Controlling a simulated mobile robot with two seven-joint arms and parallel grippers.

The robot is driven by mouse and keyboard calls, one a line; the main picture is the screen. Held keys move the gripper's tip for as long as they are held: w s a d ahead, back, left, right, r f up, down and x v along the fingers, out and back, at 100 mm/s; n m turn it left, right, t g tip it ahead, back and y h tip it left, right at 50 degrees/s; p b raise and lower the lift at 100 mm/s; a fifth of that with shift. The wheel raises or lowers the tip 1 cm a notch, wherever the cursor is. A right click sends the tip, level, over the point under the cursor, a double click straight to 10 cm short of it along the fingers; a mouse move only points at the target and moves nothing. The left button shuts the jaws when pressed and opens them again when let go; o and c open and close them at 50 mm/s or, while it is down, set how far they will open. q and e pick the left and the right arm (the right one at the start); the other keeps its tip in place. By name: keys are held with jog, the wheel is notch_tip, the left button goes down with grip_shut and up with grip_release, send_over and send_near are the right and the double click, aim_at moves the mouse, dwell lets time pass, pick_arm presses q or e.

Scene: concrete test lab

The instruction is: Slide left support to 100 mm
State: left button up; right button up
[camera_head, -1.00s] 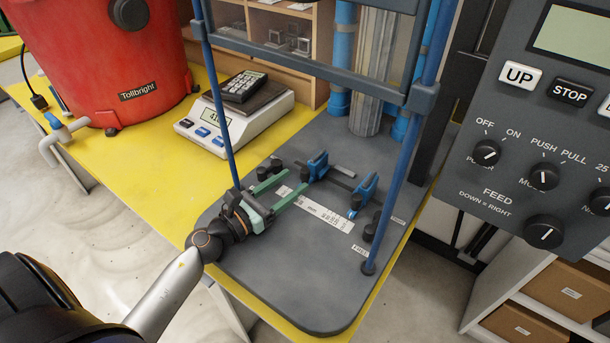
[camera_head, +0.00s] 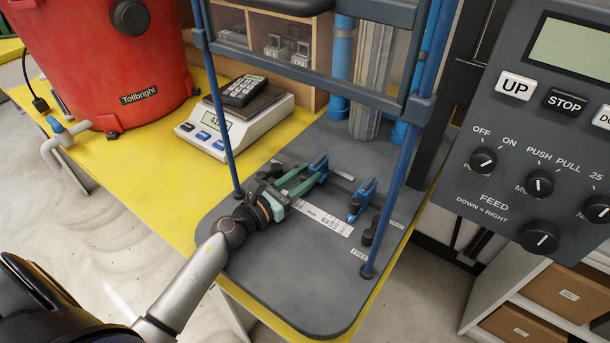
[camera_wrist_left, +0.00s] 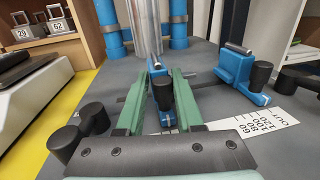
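The left support (camera_head: 320,163) is a small blue block with a black knob on the grey machine base. The wrist view shows this support (camera_wrist_left: 160,74) between my green fingers, close against both sides; its foot is partly hidden. My left gripper (camera_head: 313,173) is shut on it, reaching in from the left; it also shows in the wrist view (camera_wrist_left: 163,75). The right support (camera_head: 362,198), also blue, stands apart to the right and shows in the wrist view (camera_wrist_left: 236,68). A white scale strip (camera_head: 325,218) lies in front, its numbers partly readable in the wrist view (camera_wrist_left: 268,124). My right gripper is not in view.
Blue uprights (camera_head: 393,190) and a dark crossbar (camera_head: 310,70) frame the work area. A scale (camera_head: 235,128) with a calculator and a red vacuum (camera_head: 100,60) stand left. A control panel (camera_head: 540,150) is at right. The front of the base (camera_head: 300,290) is clear.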

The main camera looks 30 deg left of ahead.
pick_arm(q)
grip_shut()
jog(key=shift+d, duration=0.1)
dwell(0.9)
